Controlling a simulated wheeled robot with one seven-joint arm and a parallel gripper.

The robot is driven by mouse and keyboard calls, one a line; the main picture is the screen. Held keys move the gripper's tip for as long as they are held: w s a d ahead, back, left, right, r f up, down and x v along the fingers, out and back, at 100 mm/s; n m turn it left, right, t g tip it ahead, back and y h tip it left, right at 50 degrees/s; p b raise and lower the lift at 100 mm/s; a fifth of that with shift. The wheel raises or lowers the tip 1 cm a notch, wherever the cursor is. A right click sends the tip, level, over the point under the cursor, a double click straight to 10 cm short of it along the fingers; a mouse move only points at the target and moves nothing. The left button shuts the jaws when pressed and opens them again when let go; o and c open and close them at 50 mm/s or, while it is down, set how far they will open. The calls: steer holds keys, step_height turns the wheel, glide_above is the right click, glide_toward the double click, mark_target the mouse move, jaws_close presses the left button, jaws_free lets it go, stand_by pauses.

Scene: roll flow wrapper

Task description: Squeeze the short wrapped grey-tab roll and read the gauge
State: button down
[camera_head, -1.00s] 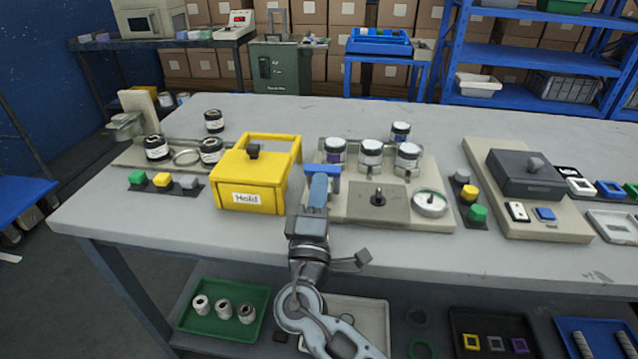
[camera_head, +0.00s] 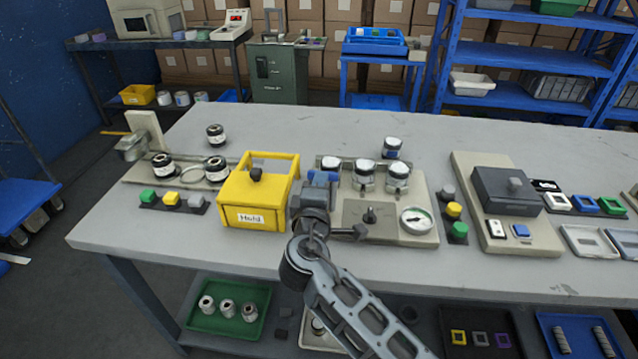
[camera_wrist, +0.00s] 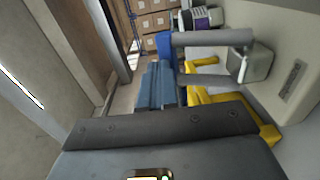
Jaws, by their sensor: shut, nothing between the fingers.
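Several white-topped rolls stand at the middle station: a left one (camera_head: 331,164) partly behind my gripper, a middle one (camera_head: 364,175), a right one (camera_head: 397,178) and one behind (camera_head: 392,147). I cannot tell which is the short wrapped grey-tab roll; tabs are not clear. A round white gauge (camera_head: 416,220) sits at the station's front right; its reading is too small to tell. My gripper (camera_head: 321,179) is shut and empty, between the yellow box and the rolls. Its blue fingers (camera_wrist: 160,86) show in the wrist view, with a purple-banded roll (camera_wrist: 208,17) beyond them.
The yellow Hold box (camera_head: 247,214) stands close left of my gripper. Dark-topped rolls (camera_head: 163,166) stand at left, a dark grey block (camera_head: 508,190) at right.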

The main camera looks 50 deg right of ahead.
steer(key=shift+w+d+r, duration=0.2)
steer(key=shift+d, duration=0.15)
stand_by(0.4)
